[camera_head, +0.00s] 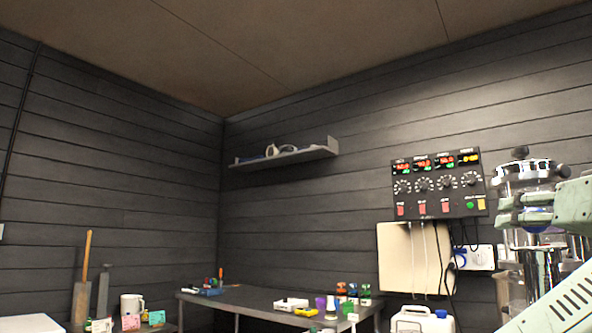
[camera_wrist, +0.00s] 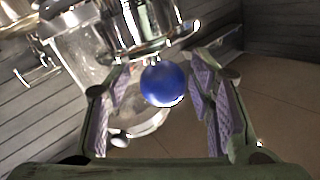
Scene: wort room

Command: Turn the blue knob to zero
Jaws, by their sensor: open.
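A round, glossy blue knob (camera_wrist: 165,84) shows in the wrist view just below a shiny metal fitting. My gripper (camera_wrist: 163,92) is open, with its purple-padded fingers on both sides of the knob. I see gaps between the pads and the knob, so they look apart. In the head view, my gripper (camera_head: 505,211) is at the right beside a glass and metal vessel (camera_head: 540,262). A bit of the blue knob (camera_head: 537,214) shows there, partly covered by my gripper. No scale or zero mark is visible on the knob.
A black control panel (camera_head: 437,184) with several dials and red displays hangs on the wall. Below it are a beige board (camera_head: 404,262), hanging cables and a white box (camera_head: 474,257) with a blue ring. A dark table (camera_head: 250,300) holds small items; a white canister (camera_head: 422,320) stands nearby.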

